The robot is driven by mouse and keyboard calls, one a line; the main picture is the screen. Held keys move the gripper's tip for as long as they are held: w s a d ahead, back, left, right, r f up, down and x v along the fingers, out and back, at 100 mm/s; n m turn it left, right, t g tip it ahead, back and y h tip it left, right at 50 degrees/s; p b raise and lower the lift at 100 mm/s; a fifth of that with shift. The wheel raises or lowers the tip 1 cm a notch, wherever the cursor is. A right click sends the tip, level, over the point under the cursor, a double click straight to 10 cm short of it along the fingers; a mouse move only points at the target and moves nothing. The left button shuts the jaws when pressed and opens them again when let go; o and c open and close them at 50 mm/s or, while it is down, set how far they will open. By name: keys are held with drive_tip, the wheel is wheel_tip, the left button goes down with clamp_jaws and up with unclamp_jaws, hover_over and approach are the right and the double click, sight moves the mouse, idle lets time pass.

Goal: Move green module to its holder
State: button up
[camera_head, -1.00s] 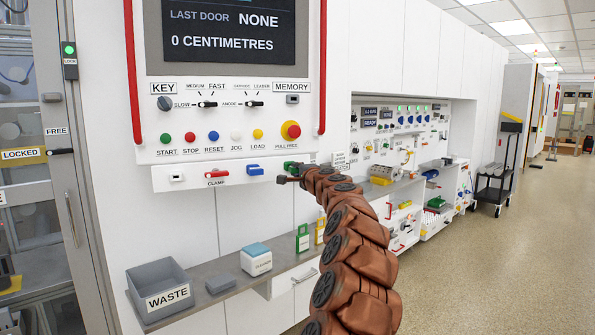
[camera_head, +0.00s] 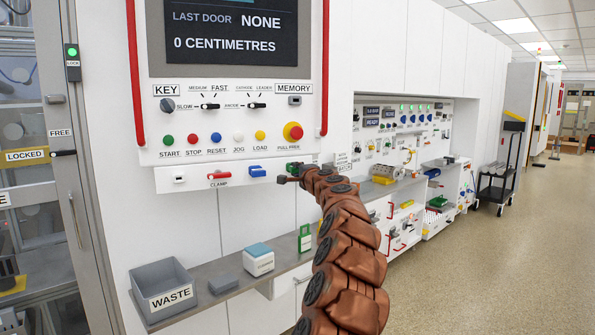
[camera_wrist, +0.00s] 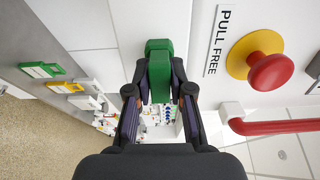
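The green module (camera_head: 292,167) is at the right end of the white ledge under the control panel, at the tip of my arm. In the wrist view the green module (camera_wrist: 159,70) stands between my two dark fingertips, which appear to touch it on both sides. My gripper (camera_wrist: 160,88) is shut on it; in the head view my gripper (camera_head: 283,180) is small and partly merges with the ledge edge. I cannot tell whether the module still rests against the ledge. I cannot make out which place is its holder.
A red stop knob (camera_wrist: 270,72) and a red rail (camera_wrist: 285,125) are close by. Below is a shelf with a waste bin (camera_head: 168,298). Open floor lies to the right.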

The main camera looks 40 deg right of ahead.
drive_tip(key=o, duration=0.4)
drive_tip(key=shift+s, duration=0.1)
drive_tip(key=v, duration=0.6)
drive_tip(key=shift+a, duration=0.15)
approach(297, 170)
drive_tip(key=shift+s, duration=0.75)
idle(1.2)
